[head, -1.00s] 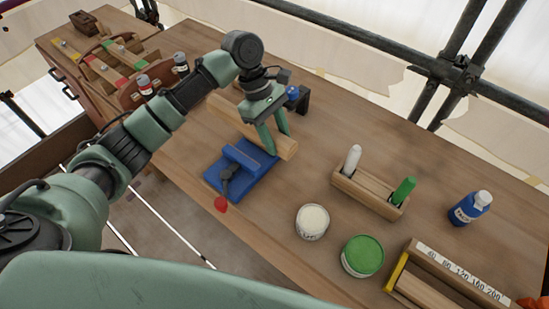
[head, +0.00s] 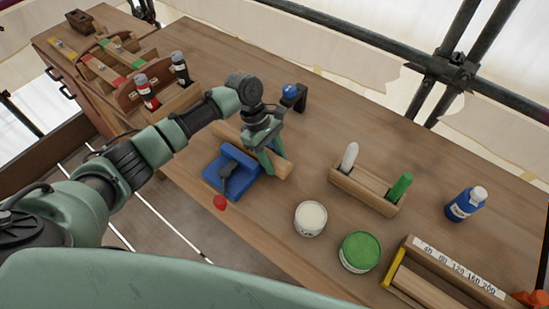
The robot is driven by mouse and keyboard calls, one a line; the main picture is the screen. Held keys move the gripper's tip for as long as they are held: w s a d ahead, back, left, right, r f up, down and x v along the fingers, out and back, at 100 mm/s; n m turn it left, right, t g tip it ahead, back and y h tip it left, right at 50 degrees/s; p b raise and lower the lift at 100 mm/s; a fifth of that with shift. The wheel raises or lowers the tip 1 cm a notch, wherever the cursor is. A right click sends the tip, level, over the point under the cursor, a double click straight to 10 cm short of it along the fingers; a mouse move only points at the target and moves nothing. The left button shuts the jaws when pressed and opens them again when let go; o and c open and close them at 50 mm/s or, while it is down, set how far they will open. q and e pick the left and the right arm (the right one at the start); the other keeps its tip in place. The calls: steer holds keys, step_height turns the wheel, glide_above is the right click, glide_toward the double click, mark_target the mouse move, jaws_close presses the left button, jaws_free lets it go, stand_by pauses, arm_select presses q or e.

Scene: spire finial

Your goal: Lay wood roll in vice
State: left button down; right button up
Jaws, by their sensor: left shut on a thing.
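The wood roll (head: 283,169) is a light, long round piece, lying slantwise along the far side of the blue vice (head: 219,172). My left gripper (head: 267,167) is shut on the roll near its right end, with fingers pointing down. The gripper and wrist hide part of the roll. The vice has a raised blue jaw, a dark handle part and a red knob (head: 220,202) at the table's front edge. I cannot tell whether the roll touches the vice. My right gripper is out of view.
A wooden holder (head: 366,190) with a white and a green stick stands right of the vice. A white-topped tin (head: 310,218), a green tin (head: 359,252) and a blue bottle (head: 465,205) stand further right. A black bracket with a blue ball (head: 290,92) is behind the gripper.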

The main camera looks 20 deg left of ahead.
arm_select(q)
steer(key=c, duration=0.8)
jaws_free()
steer(key=shift+f, duration=0.1)
steer(key=b+v, duration=0.1)
steer(key=v, duration=1.1)
steer(key=shift+d, duration=0.1)
